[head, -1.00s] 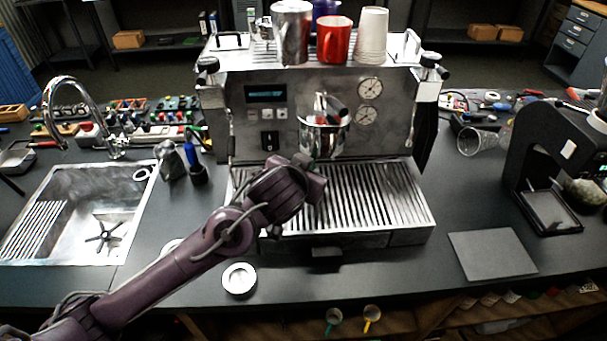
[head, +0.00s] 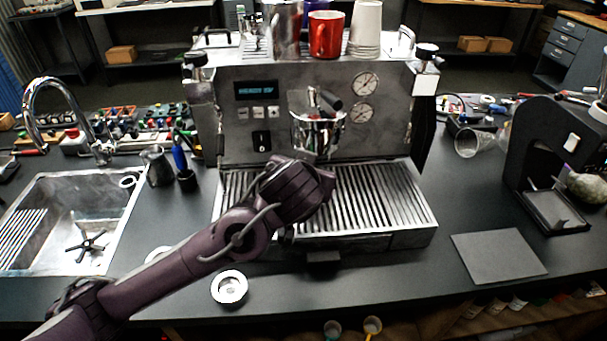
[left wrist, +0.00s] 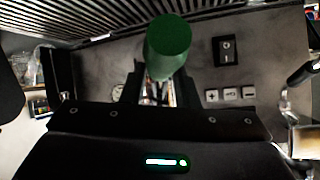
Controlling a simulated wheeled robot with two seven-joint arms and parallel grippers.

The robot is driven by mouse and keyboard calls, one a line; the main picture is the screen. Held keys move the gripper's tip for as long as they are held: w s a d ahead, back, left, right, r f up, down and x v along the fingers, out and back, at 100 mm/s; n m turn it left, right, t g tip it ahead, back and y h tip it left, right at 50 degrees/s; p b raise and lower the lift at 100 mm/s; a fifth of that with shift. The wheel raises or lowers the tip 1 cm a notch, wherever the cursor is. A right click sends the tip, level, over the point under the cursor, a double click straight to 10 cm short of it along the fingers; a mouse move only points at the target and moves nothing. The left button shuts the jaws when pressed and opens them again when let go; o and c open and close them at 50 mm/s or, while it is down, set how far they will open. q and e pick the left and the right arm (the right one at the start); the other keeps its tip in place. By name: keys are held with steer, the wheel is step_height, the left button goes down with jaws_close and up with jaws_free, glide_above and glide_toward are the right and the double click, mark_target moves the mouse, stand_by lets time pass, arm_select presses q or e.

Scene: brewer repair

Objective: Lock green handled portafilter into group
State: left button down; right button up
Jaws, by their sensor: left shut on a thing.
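The green portafilter handle (left wrist: 168,48) shows in the left wrist view, running away from the camera between my fingers. My left gripper (left wrist: 163,88) is shut on it. In the head view, my left gripper (head: 328,182) is in front of the espresso machine (head: 235,130), above the drip tray (head: 385,200) and just below the chrome group (head: 318,130). The handle is hidden behind my gripper there. The portafilter's basket and its contact with the group cannot be made out. My right gripper is in neither view.
A red mug (head: 326,38), a steel pitcher (head: 285,30) and paper cups (head: 365,28) stand on the machine. A sink (head: 70,190) is at left, a black grinder (head: 540,150) at right. A small round white-rimmed piece (head: 229,288) and a grey mat (head: 498,256) lie on the counter.

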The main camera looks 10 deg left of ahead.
arm_select(q)
steer(key=shift+d+n+y+b, duration=0.3)
steer(key=shift+n+y+b, duration=0.1)
steer(key=shift+b, duration=0.75)
steer(key=d+n+y+b, duration=0.2)
steer(key=d+n+g+y+b, duration=0.1)
steer(key=b, duration=0.1)
steer(key=shift+w+n, duration=0.3)
steer(key=c, duration=1.1)
jaws_free()
steer(key=shift+s, duration=0.1)
steer(key=shift+o, duration=0.3)
